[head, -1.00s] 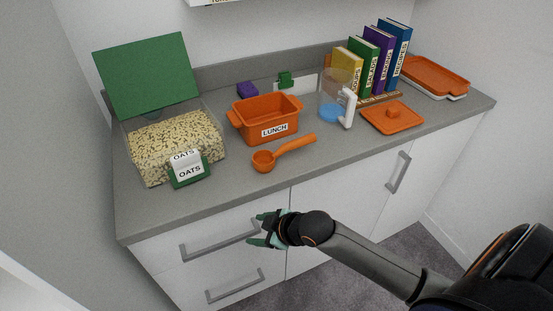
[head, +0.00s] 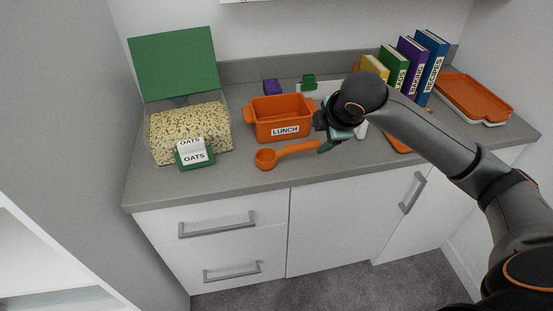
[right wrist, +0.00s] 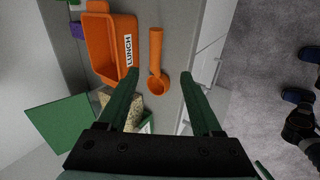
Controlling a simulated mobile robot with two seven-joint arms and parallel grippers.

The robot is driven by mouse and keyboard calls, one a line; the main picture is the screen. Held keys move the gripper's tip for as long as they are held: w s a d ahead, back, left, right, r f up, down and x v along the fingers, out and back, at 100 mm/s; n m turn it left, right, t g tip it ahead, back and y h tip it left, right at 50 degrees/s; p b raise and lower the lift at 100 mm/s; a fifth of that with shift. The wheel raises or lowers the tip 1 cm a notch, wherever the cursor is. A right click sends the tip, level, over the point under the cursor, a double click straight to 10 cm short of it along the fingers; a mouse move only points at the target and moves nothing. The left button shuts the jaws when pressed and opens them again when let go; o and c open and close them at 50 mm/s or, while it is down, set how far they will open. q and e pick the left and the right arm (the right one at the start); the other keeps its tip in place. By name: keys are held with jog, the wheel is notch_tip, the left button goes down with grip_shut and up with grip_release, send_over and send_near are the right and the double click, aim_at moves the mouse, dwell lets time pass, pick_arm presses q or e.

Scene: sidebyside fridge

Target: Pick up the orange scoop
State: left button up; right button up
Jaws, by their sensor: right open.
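The orange scoop (head: 286,153) lies on the grey counter in front of the lunch box, its bowl to the left and its handle to the right. In the right wrist view the scoop (right wrist: 157,62) shows between and beyond the two fingers, with its bowl nearer to them. My right gripper (head: 322,143) is above the counter by the handle end in the head view; the arm partly hides its fingers. In the right wrist view my right gripper (right wrist: 154,88) is open with nothing between its fingertips. My left gripper is in neither view.
The orange lunch box (head: 283,130) stands just behind the scoop. A clear oats bin (head: 160,140) with a raised green lid is at left. Books (head: 427,62) and an orange tray (head: 475,95) are at right. The counter's front strip (head: 235,185) is clear.

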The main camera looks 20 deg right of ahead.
jog(key=r, duration=0.1)
send_near(309, 144)
jog(key=x, duration=0.3)
jog(key=shift+p+x, duration=0.3)
jog(key=shift+x, duration=2.6)
grip_shut()
